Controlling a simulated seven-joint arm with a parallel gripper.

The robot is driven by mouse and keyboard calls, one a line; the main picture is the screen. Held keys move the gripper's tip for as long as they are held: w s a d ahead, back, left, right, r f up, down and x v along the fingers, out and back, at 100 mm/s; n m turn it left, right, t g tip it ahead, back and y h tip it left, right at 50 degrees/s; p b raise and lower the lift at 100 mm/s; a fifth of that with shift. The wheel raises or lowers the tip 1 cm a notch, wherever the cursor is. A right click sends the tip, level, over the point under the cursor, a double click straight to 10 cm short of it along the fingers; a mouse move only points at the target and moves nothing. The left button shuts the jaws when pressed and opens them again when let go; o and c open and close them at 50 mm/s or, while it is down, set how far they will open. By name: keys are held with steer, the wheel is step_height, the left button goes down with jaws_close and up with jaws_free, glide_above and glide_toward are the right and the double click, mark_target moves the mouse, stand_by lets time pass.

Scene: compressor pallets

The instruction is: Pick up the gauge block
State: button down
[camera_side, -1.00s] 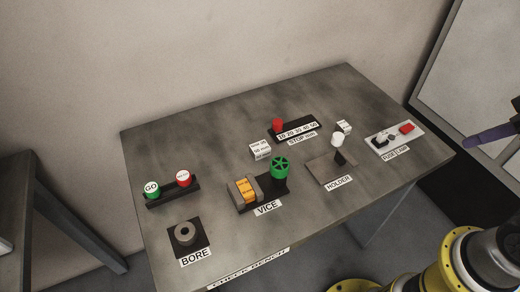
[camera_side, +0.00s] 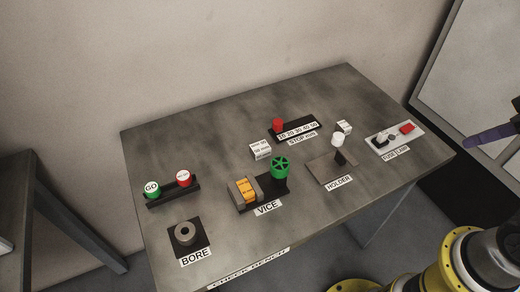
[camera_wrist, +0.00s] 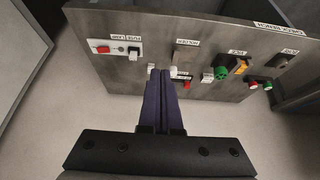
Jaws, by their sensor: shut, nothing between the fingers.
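A white block with printed lettering (camera_side: 260,149) sits on the grey bench behind the vice; I take it for the gauge block, though its print is too small to read surely. It also shows in the wrist view (camera_wrist: 207,76). My gripper (camera_side: 466,143) has dark purple fingers and hangs at the right edge of the side view, apart from both blocks. In the wrist view its fingers (camera_wrist: 161,73) lie close together, shut and empty, pointing towards the bench.
The back left is clear.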

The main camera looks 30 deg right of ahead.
steer(key=shift+c, duration=1.2)
jaws_free()
